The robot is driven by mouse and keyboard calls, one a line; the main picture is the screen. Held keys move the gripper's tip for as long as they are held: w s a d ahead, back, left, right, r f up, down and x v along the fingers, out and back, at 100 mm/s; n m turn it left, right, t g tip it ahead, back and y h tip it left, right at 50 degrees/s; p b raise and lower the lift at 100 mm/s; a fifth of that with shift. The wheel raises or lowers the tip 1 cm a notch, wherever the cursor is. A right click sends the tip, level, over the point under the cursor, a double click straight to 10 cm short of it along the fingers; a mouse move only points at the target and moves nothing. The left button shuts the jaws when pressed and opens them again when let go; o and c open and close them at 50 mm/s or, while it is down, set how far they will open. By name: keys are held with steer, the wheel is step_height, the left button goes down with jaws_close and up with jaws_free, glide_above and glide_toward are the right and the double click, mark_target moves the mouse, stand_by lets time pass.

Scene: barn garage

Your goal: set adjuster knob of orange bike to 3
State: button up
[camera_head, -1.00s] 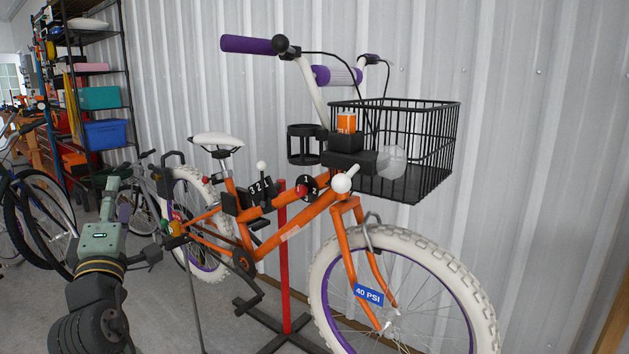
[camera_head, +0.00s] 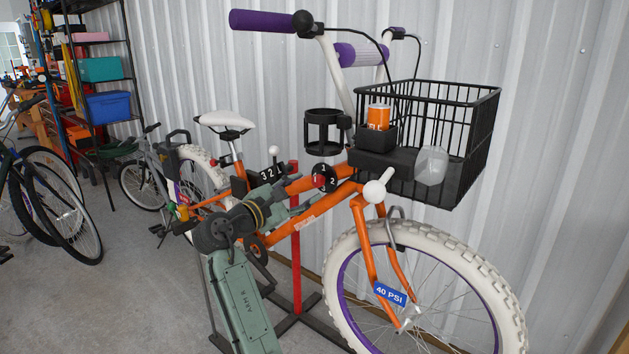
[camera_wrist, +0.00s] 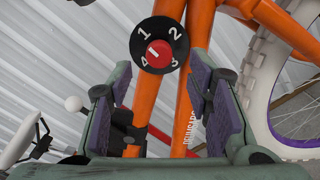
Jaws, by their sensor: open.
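The orange bike (camera_head: 345,190) stands on a red stand, its front wheel at the right. Its adjuster knob (camera_head: 319,182) is a red knob on a round black numbered dial (camera_head: 329,170) on the frame. In the wrist view, the red knob (camera_wrist: 159,53) shows a short white mark toward the upper left; its exact setting is hard to tell. The dial (camera_wrist: 178,43) carries 1, 2, 3 and 4. My gripper (camera_head: 288,196) is open and empty beside the frame, just left of the dial. In the wrist view, my gripper's fingers (camera_wrist: 160,78) stand apart below the dial, not touching it.
A lever plate (camera_head: 268,173) marked with numbers, with a white ball, sits left of the dial. The basket (camera_head: 440,130) and cup holder (camera_head: 323,132) are above. Other bikes stand at the left; floor between is clear.

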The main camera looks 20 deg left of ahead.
mark_target(315, 183)
steer(key=x, duration=0.5)
steer(key=shift+p, duration=0.4)
jaws_close()
